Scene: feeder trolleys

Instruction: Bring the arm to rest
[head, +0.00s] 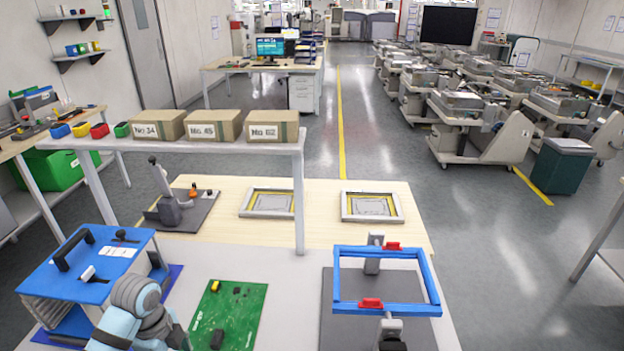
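A light blue-grey arm of mine (137,312) comes in at the bottom left, bent in front of the blue-topped box. Its gripper fingers do not show, so I cannot see whether it holds anything. My other arm and its gripper are not in view. The blue-topped box (70,262) with black handles stands at the left of the near table, close behind the arm. A green circuit board (236,308) lies flat just right of the arm.
A blue frame with red clips (345,283) stands on a dark plate at the right of the near table. A raised shelf (215,146) carries three labelled cartons. Behind it lie two framed panels (372,191) and a dark stand (182,212). Feeder trolleys (480,146) line the right.

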